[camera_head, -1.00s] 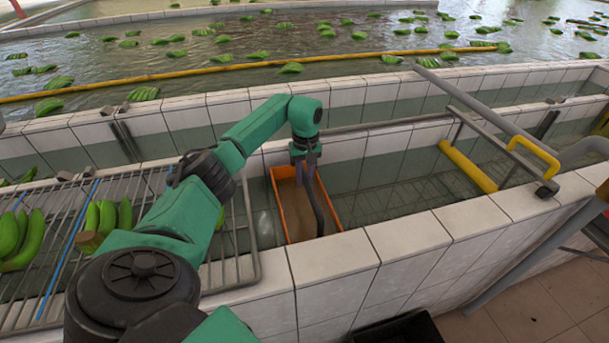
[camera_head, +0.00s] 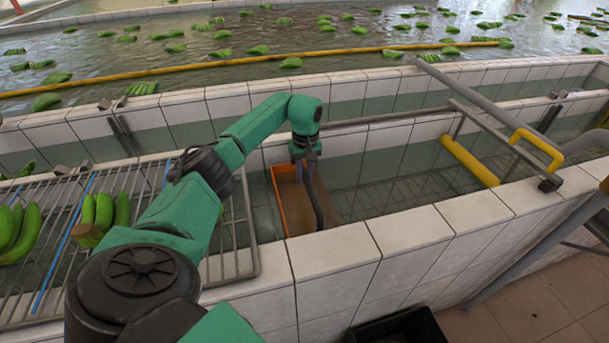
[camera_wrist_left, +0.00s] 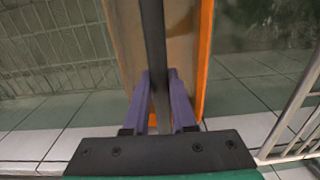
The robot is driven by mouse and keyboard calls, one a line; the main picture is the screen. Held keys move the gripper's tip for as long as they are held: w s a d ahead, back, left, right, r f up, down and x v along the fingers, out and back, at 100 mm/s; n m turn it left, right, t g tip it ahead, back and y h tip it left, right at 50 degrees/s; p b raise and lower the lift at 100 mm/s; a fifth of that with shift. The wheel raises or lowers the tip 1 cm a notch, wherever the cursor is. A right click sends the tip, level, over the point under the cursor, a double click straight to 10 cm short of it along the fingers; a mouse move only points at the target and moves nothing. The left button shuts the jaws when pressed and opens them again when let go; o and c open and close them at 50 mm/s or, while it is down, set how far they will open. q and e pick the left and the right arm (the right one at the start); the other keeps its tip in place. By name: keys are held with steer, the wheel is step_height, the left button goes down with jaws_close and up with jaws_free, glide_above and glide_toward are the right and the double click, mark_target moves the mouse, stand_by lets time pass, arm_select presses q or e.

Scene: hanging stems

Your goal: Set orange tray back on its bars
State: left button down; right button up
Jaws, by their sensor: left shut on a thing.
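The orange tray (camera_head: 279,203), with a tan inner floor, hangs or rests in the tiled trough right of the wire rack; I cannot tell whether anything supports it from below. A dark curved handle (camera_head: 317,200) arches over it. My left gripper (camera_head: 306,165) is above the tray, shut on this handle. In the left wrist view, purple fingers (camera_wrist_left: 161,100) close around the dark handle (camera_wrist_left: 153,35), with the tray's orange edge (camera_wrist_left: 205,55) beside it. Which bars belong to the tray is unclear. My right gripper is not in view.
A wire rack (camera_head: 243,225) with green bananas (camera_head: 104,211) lies at left. White tiled walls (camera_head: 408,228) border the trough. A grey pipe frame with a yellow handle (camera_head: 537,146) and a yellow pipe (camera_head: 468,160) stand at right. A black crate (camera_head: 400,328) is low in front.

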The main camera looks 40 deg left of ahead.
arm_select(q)
steer(key=c, duration=0.7)
jaws_free()
steer(key=shift+o, duration=0.2)
step_height(320, 180, up, 15)
steer(key=b, duration=0.1)
steer(key=shift+f+b, duration=0.15)
steer(key=shift+b, duration=0.25)
